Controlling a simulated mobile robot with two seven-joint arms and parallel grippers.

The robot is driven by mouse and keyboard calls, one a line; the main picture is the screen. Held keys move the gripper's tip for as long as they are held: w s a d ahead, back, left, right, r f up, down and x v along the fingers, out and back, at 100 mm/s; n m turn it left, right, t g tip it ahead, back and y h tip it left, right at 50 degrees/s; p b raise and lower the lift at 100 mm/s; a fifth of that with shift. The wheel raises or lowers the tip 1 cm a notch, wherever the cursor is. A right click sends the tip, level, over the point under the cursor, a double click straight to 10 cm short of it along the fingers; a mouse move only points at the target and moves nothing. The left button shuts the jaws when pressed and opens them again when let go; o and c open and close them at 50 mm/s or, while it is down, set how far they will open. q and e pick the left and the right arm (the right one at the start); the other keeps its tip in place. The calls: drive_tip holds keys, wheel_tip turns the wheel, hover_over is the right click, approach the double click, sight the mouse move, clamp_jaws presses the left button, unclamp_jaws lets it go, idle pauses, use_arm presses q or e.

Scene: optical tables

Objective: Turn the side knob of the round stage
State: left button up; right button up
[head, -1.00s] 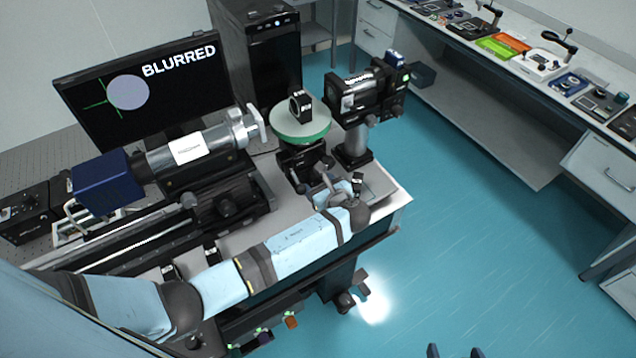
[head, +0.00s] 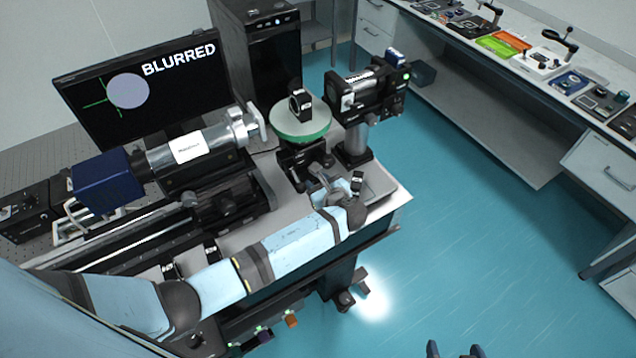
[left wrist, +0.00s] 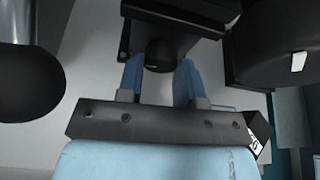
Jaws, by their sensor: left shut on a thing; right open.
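The round stage (head: 301,122) has a green-edged disc on a black base and carries a small black upright mount (head: 300,104). In the head view the knob is hidden by the gripper. My right gripper (head: 455,352) shows only as two separated fingertips at the bottom edge, open and empty, away from the table.
A monitor (head: 140,85) reads "BLURRED" and shows a grey disc off-centre from a green cross. A silver cylinder with a blue box (head: 105,183) lies left of the stage. A black camera-like unit (head: 368,95) on a post stands close at its right. Floor is clear to the right.

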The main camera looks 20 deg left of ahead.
use_arm(q)
drive_tip(key=n+t+h+b, duration=0.1)
drive_tip(key=n+t, duration=0.1)
drive_tip(key=n, duration=0.1)
drive_tip(key=shift+s+f, duration=0.1)
drive_tip(key=shift+f, duration=0.05)
drive_tip(key=shift+n+t+h, duration=0.3)
drive_tip(key=shift+n, duration=0.3)
drive_tip(key=o, duration=0.9)
